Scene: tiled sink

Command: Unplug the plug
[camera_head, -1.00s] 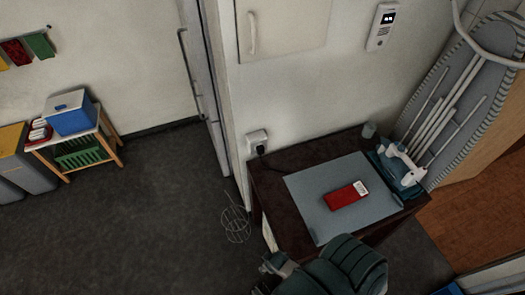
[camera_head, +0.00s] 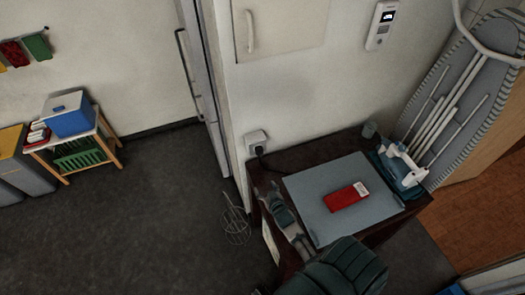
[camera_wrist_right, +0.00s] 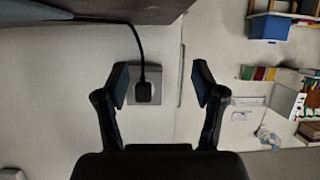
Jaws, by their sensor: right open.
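The black plug (camera_head: 260,150) sits in the white wall socket (camera_head: 254,137), low on the wall by the table's left back corner. A dark cord runs from it toward the table. In the right wrist view the plug (camera_wrist_right: 144,92) and the pale socket plate (camera_wrist_right: 158,80) appear between my fingers, the plug nearer the left finger. My right gripper (camera_head: 270,189) is over the table's left edge, in front of the socket and apart from the plug. In the wrist view the right gripper (camera_wrist_right: 160,82) is open and empty. My left gripper is not in view.
The dark table (camera_head: 322,150) carries a grey mat (camera_head: 315,185), a red item (camera_head: 345,196) and a white-and-teal iron (camera_head: 402,168). An ironing board (camera_head: 445,100) leans at the right. A wire basket (camera_head: 236,226) stands on the floor left of the table.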

